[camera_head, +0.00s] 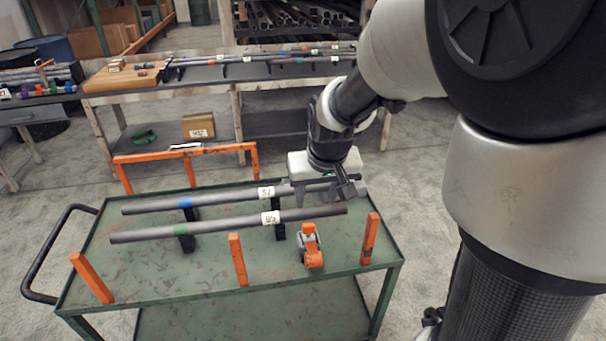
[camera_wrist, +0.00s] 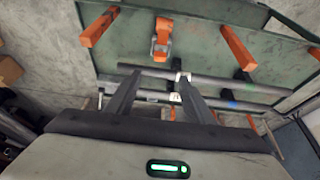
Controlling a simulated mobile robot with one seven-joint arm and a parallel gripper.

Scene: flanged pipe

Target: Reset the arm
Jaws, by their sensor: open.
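My gripper (camera_head: 345,187) is open above the right part of the green cart, close to the right end of the far grey pipe (camera_head: 225,197), which has a blue band and a white tag. Its two fingers (camera_wrist: 160,85) are spread apart in the wrist view with no object seen held between them. Whether a finger touches the pipe cannot be told. The near grey pipe (camera_head: 215,228), with a green band and a white tag, lies parallel in front of it. Both pipes rest on black supports. My arm comes down from the upper right.
The green cart (camera_head: 130,275) has orange posts (camera_head: 238,258) along its front edge and an orange clamp-like tool (camera_head: 311,246) near the right. It also shows in the wrist view (camera_wrist: 162,40). A workbench (camera_head: 210,75) with more pipes stands behind.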

